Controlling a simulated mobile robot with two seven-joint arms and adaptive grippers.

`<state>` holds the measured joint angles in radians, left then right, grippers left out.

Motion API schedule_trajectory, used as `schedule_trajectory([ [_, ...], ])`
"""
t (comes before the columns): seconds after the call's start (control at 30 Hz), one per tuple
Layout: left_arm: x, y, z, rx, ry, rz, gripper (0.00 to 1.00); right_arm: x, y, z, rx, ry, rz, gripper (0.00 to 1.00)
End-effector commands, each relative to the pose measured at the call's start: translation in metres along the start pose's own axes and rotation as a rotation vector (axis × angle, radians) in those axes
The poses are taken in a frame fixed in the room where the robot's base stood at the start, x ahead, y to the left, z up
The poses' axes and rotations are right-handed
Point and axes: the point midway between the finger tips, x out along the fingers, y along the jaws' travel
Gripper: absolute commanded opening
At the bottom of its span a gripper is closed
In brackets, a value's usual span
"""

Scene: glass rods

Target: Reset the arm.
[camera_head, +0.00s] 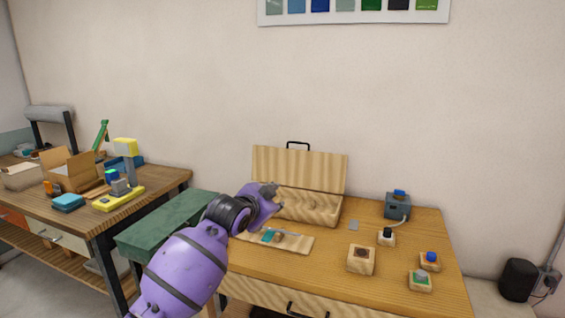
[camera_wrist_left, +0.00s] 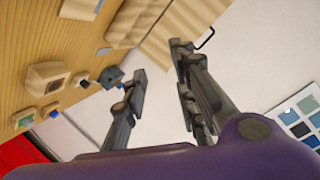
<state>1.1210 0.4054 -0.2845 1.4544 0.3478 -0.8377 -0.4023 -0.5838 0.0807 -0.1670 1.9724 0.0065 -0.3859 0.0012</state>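My left arm (camera_head: 185,270), purple with dark bands, comes in from the lower left in the head view. Its gripper (camera_head: 272,192) is raised in front of the open wooden case (camera_head: 318,170), whose lid stands up against the wall side. In the left wrist view the two dark fingers (camera_wrist_left: 160,65) are spread wide with nothing between them, so the gripper is open and empty. The case also shows beyond the fingers in the left wrist view (camera_wrist_left: 172,25). My right gripper is in neither view.
The wooden table (camera_head: 325,262) bears a flat board (camera_head: 298,243) with small items, a wooden block (camera_head: 361,260), several small blocks with knobs and a blue-grey device (camera_head: 397,207). A green bench (camera_head: 165,225) stands at left, beside a cluttered workbench (camera_head: 165,180).

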Motion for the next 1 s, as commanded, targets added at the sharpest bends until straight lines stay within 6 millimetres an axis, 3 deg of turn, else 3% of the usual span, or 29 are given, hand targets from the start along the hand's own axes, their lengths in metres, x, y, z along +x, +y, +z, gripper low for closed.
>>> schedule_trajectory([
  [0.1, -0.018, 0.049, 0.053, -0.131, 0.018, -0.005, 0.26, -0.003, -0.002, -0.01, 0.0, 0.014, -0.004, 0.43],
  [0.27, -0.056, 0.107, 0.12, -0.297, 0.025, -0.02, 0.26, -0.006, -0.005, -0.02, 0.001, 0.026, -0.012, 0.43],
  [0.47, -0.123, 0.174, 0.199, -0.481, -0.01, -0.05, 0.26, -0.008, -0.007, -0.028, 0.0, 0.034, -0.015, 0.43],
  [0.67, -0.21, 0.235, 0.273, -0.623, -0.098, -0.092, 0.26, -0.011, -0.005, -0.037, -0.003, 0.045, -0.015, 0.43],
  [1.0, -0.384, 0.349, 0.385, -0.779, -0.406, -0.126, 0.26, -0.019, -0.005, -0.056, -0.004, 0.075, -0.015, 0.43],
])
